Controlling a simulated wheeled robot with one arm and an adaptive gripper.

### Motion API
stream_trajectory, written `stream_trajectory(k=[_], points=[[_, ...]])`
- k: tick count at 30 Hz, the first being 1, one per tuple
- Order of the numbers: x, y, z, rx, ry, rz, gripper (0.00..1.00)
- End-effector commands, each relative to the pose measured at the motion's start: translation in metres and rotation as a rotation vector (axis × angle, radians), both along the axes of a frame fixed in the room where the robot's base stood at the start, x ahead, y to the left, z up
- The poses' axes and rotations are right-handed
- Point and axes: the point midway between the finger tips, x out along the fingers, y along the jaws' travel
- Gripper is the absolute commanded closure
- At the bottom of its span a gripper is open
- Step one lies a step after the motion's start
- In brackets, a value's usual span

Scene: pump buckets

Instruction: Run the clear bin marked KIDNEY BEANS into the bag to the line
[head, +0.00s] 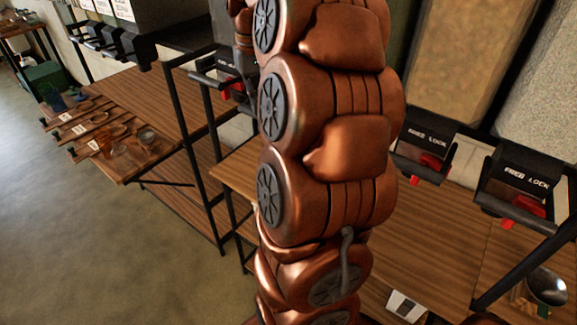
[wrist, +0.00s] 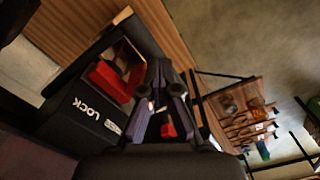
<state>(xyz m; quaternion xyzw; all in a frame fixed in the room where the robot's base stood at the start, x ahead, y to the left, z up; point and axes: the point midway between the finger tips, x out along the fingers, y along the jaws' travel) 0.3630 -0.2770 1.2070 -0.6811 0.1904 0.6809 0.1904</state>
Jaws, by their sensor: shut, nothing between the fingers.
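My gripper (wrist: 157,86) shows in the wrist view with its fingers shut and empty. It is just right of a black dispenser (wrist: 88,112) marked LOCK with a red lever (wrist: 110,82); I cannot tell whether they touch. A red patch shows between the finger links. To the right hang a bin with tan contents (head: 468,60) and a pale bin (head: 546,75), above black dispensers (head: 425,145) with red levers (head: 520,207). No KIDNEY BEANS label is readable, and I cannot make out the bag or its line.
A wooden shelf (head: 440,225) runs below the dispensers, with a small white card (head: 406,306) and a metal scoop (head: 546,286) at its right. Black rack posts (head: 187,110) stand left of my arm. Wooden trays (head: 120,168) with glassware are farther left. The concrete floor (head: 110,245) is clear.

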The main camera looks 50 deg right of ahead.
Motion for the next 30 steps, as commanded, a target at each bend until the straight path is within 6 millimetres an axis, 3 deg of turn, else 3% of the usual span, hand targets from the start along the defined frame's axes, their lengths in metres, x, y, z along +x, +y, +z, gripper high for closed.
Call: stream_trajectory(k=[17, 30], points=[[0.0, 0.0, 0.002, 0.001, 0.001, 0.0, 1.0], [0.001, 0.002, 0.063, -0.001, 0.0, 0.0, 1.0]])
